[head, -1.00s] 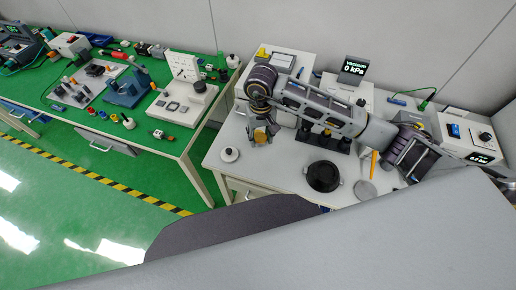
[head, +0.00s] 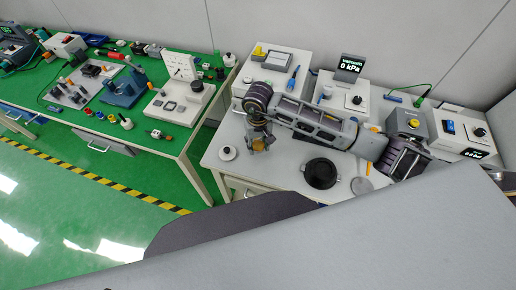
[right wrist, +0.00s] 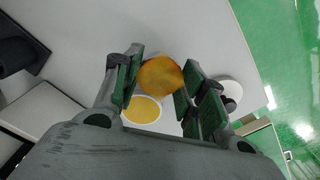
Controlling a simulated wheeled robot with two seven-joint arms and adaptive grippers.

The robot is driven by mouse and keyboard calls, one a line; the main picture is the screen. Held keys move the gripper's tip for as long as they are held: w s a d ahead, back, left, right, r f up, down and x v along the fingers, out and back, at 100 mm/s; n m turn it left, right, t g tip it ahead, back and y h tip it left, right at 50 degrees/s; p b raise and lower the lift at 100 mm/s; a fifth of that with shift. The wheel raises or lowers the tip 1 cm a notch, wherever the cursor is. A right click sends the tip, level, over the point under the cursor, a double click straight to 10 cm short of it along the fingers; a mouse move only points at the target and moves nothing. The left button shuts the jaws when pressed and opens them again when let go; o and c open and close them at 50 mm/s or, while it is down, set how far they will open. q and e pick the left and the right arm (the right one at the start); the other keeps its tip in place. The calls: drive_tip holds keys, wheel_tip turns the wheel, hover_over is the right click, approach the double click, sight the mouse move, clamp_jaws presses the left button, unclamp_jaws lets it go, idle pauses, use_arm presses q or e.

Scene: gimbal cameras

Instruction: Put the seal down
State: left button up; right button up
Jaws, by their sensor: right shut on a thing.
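My right gripper (head: 260,146) is over the left part of the light-grey worktable (head: 283,180), fingers pointing down. In the right wrist view, the right gripper (right wrist: 160,85) is shut on a rounded orange piece (right wrist: 160,77), which I take to be the seal. It also shows as a small amber patch in the head view (head: 259,144). A flat yellow disc with a pale rim (right wrist: 142,109) lies beyond the held piece, partly covered by it and a finger. I cannot tell whether the held piece touches anything below. My left gripper is not in view.
A white knobbed lid-like piece (head: 227,153) stands left of my right gripper. A black round pan (head: 321,173) and a grey disc (head: 362,186) lie to the right. Instrument boxes, including a vacuum display (head: 350,65) reading 0 kPa, line the back. A green bench (head: 70,125) stands left.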

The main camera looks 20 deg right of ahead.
sight(258, 146)
drive_tip(key=shift+f, duration=0.4)
wheel_tip(258, 146, down, 2)
drive_tip(key=shift+f, duration=0.4)
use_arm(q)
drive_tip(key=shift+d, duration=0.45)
use_arm(e)
drive_tip(key=o, duration=0.9)
drive_tip(key=shift+o, duration=1)
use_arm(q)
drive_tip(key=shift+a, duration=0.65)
use_arm(e)
drive_tip(key=shift+o, duration=0.5)
